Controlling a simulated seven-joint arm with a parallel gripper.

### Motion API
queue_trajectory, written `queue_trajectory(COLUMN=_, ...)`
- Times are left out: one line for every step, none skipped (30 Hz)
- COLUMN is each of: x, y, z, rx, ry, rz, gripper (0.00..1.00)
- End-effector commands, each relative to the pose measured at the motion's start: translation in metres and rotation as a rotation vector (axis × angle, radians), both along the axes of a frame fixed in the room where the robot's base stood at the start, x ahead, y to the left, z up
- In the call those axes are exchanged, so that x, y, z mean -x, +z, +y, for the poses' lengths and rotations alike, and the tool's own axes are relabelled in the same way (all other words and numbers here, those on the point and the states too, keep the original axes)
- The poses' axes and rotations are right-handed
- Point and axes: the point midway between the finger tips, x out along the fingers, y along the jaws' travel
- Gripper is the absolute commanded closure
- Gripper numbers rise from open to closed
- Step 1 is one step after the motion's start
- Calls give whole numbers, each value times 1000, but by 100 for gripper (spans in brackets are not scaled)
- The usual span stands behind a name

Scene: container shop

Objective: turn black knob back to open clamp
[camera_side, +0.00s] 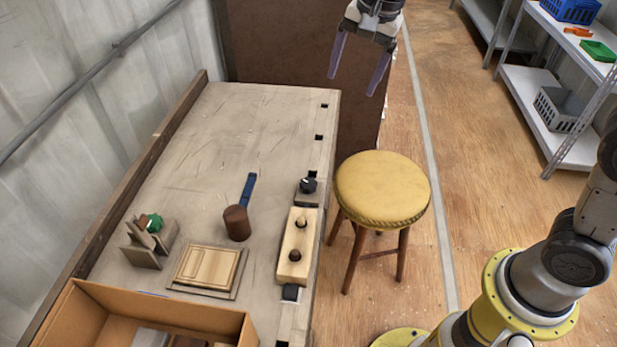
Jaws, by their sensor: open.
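A black knob (308,185) sits on a small block at the right edge of the workbench (215,130), above the far end of a light wooden block. I cannot tell whether the clamp grips the block. My gripper (354,85) hangs high beyond the bench's far right corner. Its two fingers are spread and empty, well apart from the knob.
A mallet (237,222), a wooden panel (208,267) and a wooden holder with a green knob (153,223) are on the bench. A cardboard box (165,315) is at the front. A yellow stool (382,188) stands close beside the bench. The bench's far half is clear.

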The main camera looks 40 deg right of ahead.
Motion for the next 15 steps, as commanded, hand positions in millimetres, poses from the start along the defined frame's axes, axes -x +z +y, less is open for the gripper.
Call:
queue_trajectory(x=-16, y=-19, z=10, rx=1, ry=-7, rz=37, gripper=19)
queue_trajectory(x=-23, y=-28, z=15, rx=2, ry=-10, rz=53, gripper=19)
queue_trajectory(x=-32, y=-41, z=22, rx=5, ry=-9, rz=75, gripper=19)
queue_trajectory(x=-38, y=-51, z=27, rx=8, ry=-7, rz=92, gripper=19)
queue_trajectory(x=-43, y=-61, z=32, rx=11, ry=-1, rz=108, gripper=19)
queue_trajectory(x=-49, y=-74, z=38, rx=17, ry=9, rz=127, gripper=19)
queue_trajectory(x=-52, y=-84, z=42, rx=21, ry=16, rz=142, gripper=19)
queue_trajectory(x=-54, y=-93, z=45, rx=25, ry=22, rz=157, gripper=19)
queue_trajectory(x=-56, y=-104, z=49, rx=30, ry=29, rz=174, gripper=19)
queue_trajectory(x=-57, y=-112, z=52, rx=33, ry=34, rz=187, gripper=19)
queue_trajectory(x=-56, y=-118, z=54, rx=37, ry=39, rz=200, gripper=19)
queue_trajectory(x=-55, y=-127, z=56, rx=41, ry=43, rz=216, gripper=19)
queue_trajectory(x=-54, y=-131, z=58, rx=43, ry=46, rz=224, gripper=19)
queue_trajectory(x=-54, y=-134, z=59, rx=45, ry=49, rz=231, gripper=19)
queue_trajectory(x=-53, y=-138, z=60, rx=47, ry=52, rz=237, gripper=19)
